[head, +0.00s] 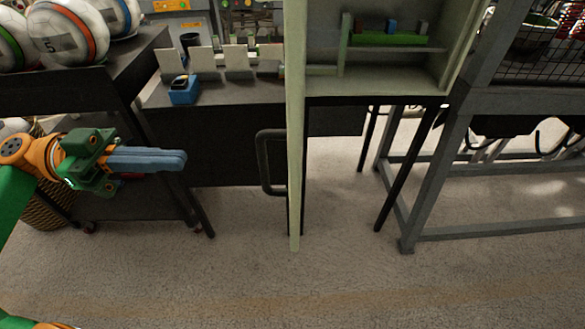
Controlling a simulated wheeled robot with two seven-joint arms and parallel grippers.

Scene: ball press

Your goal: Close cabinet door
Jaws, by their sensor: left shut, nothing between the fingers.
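The pale green cabinet door (295,150) stands wide open, swung out toward me and seen almost edge-on. Its black bar handle (262,162) is on the door's left side. The cabinet (375,85) is to the right of the door, with its inside and a shelf showing. My left gripper (183,160), with blue fingers, is shut and empty. It is left of the handle, with a visible gap between them in the picture. My right gripper is not in view.
A dark rack with balls (65,35) stands at the left. A dark bench with a blue item (184,90) is behind the door. A grey metal frame (430,180) stands at the right. The floor (250,285) in front is clear.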

